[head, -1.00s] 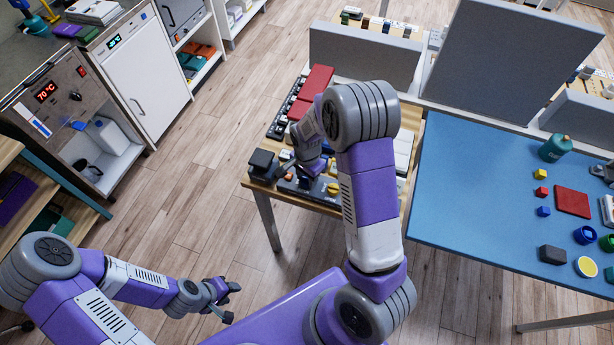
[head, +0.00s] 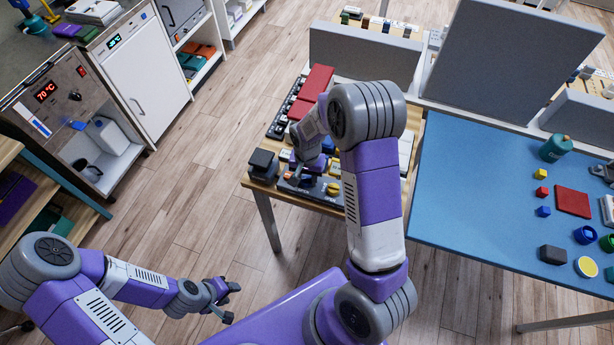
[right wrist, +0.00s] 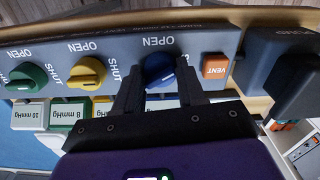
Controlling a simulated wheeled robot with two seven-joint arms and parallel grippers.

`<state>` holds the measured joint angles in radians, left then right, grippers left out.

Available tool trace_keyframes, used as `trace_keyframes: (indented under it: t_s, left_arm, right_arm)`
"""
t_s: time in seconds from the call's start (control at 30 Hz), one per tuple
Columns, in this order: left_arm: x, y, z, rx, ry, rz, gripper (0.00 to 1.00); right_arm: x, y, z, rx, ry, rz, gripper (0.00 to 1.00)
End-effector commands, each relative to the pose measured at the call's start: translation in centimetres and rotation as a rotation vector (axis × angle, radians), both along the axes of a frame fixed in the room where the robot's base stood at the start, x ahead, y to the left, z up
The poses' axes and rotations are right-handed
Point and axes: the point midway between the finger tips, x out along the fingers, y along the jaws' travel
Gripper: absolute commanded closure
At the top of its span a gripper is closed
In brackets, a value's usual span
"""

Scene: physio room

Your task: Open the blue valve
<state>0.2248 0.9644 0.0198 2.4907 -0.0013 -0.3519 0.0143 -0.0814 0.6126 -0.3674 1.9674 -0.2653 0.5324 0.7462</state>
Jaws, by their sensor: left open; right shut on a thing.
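The blue valve (right wrist: 158,72) is a round knob with a raised bar on a dark grey panel (right wrist: 205,48). In the right wrist view my right gripper (right wrist: 159,84) has one finger on each side of it and is shut on it. The word OPEN stands above the knob and SHUT to its right, partly hidden by a finger. The bar looks tilted, but the fingers hide part of it. In the head view my right gripper (head: 301,170) is low over the panel (head: 312,190) and hides the blue valve. My left gripper (head: 224,300) is open and empty over the floor.
A yellow valve (right wrist: 88,72) and a green valve (right wrist: 27,77) sit left of the blue one. An orange VENT button (right wrist: 215,67) is close on its right, beside a dark block (right wrist: 292,72). A blue-topped table (head: 470,190) with small objects stands at right.

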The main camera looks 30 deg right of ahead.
Motion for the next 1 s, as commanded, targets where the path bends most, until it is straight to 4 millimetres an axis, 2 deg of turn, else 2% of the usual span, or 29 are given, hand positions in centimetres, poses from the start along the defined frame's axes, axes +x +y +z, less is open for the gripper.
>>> trace_keyframes:
  t_s: [0.7, 1.0]
  left_arm:
    - [0.0, 0.0, -0.34, 0.0, 0.0, 0.0, 0.57]
    - [0.0, 0.0, -0.31, 0.0, 0.0, 0.0, 0.57]
  right_arm:
    - [0.04, -0.03, 0.04, 0.0, -0.001, 0.678, 0.91]
    - [0.04, -0.05, 0.06, 0.0, -0.001, 0.906, 0.91]
